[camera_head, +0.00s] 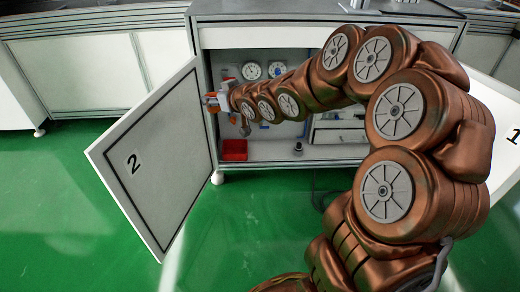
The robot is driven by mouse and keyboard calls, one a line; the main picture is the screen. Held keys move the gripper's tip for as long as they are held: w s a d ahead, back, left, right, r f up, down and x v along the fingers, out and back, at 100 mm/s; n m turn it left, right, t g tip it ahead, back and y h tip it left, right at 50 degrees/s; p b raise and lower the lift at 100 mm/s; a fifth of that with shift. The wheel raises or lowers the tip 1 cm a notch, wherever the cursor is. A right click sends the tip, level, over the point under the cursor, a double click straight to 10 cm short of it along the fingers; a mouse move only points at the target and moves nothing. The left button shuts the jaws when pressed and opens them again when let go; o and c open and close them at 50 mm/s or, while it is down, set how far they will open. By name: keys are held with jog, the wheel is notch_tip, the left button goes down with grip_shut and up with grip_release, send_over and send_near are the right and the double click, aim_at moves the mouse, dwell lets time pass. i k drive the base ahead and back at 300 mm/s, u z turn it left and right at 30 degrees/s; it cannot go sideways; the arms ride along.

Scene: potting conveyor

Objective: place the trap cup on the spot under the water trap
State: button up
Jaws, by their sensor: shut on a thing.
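My gripper (213,101) is at the left side of the open cabinet, close to the inner edge of the door marked 2. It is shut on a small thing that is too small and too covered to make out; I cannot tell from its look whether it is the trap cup. My arm reaches in from the right and covers part of the cabinet's inside. I cannot clearly pick out the water trap or the spot under it.
The cabinet door marked 2 (150,165) stands open at the left. A red tray (234,150) is on the cabinet floor below my gripper. A small dark object (298,147) stands farther right. Another panel marked 1 (507,140) is at the right edge. Green floor in front is clear.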

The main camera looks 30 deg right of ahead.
aim_at(261, 145)
jog(key=k, duration=0.75)
jog(key=z, duration=0.7)
jog(key=i, duration=0.75)
jog(key=u, duration=1.15)
jog(key=i, duration=1)
